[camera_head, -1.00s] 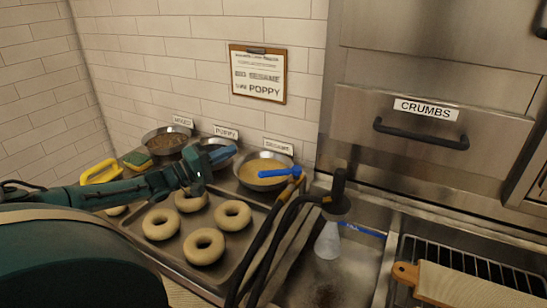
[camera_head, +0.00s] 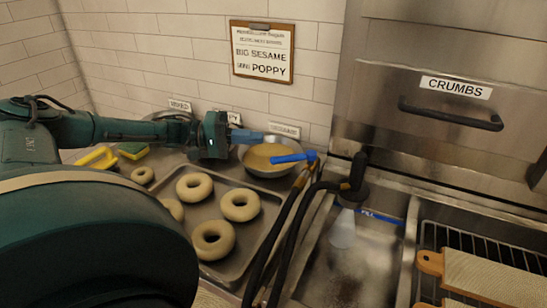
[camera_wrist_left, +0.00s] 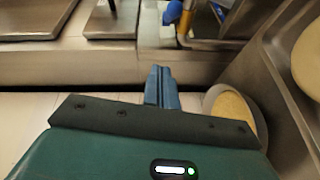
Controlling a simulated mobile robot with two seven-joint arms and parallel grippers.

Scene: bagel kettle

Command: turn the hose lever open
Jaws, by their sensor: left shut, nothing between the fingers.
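The hose lever (camera_head: 293,158) is blue and juts left from the brass-coloured fitting of the black hose, over the right rim of the sesame bowl. A blue piece, apparently the same lever, shows at the top of the left wrist view (camera_wrist_left: 173,12). My left gripper (camera_head: 247,136) is shut and empty, behind and to the left of the lever's free end, near the bowl's back rim. It looks apart from the lever. Its blue fingers also show together in the left wrist view (camera_wrist_left: 161,86). My right gripper is not in view.
The sesame bowl (camera_head: 254,165) is close to my left gripper. A tray (camera_head: 238,268) of bagels lies in front. The black spray head (camera_head: 352,187) hangs over the sink, a pale cone below it. The tiled wall, a clipboard (camera_head: 262,52) and the CRUMBS drawer (camera_head: 440,110) stand behind.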

